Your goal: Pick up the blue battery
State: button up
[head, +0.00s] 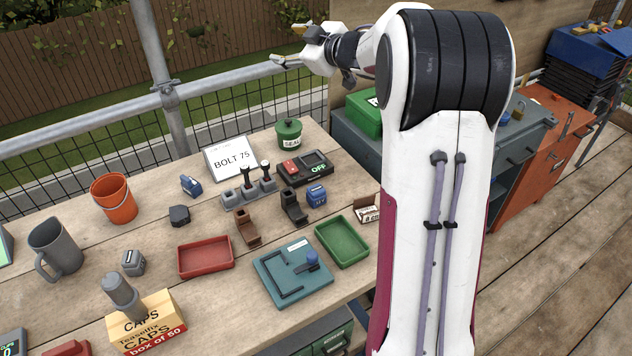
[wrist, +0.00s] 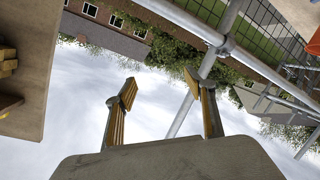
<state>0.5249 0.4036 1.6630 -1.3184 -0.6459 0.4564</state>
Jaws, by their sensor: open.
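A small blue block with a pale label (head: 316,196), which looks like the blue battery, stands on the wooden workbench (head: 75,240), right of a dark grey holder (head: 294,207). A smaller blue item (head: 191,185) lies further left on the bench; I cannot tell exactly what it is. My gripper (head: 291,44) is raised high beyond the back of the bench, well away from both. No battery shows in the wrist view.
A red tray (head: 205,258), a green tray (head: 342,242) and a teal fixture (head: 292,273) lie in front. A railing (head: 250,75) runs along the back.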

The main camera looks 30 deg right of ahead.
notch_tip(320, 180, down, 8)
jog(key=d+r+n+g+y, duration=0.1)
jog(key=n+y, duration=0.1)
jog(key=y, duration=0.1)
jog(key=n+g+y, duration=0.3)
jog(key=g+y, duration=0.5)
jog(key=g, duration=0.1)
send_near(322, 188)
jog(key=x, duration=0.3)
jog(key=shift+w+a+f, duration=0.1)
jog(key=shift+a+f, duration=0.15)
jog(key=shift+a, duration=0.1)
jog(key=shift+x, duration=1.3)
jog(key=shift+x, duration=2.6)
jog(key=shift+r, duration=0.1)
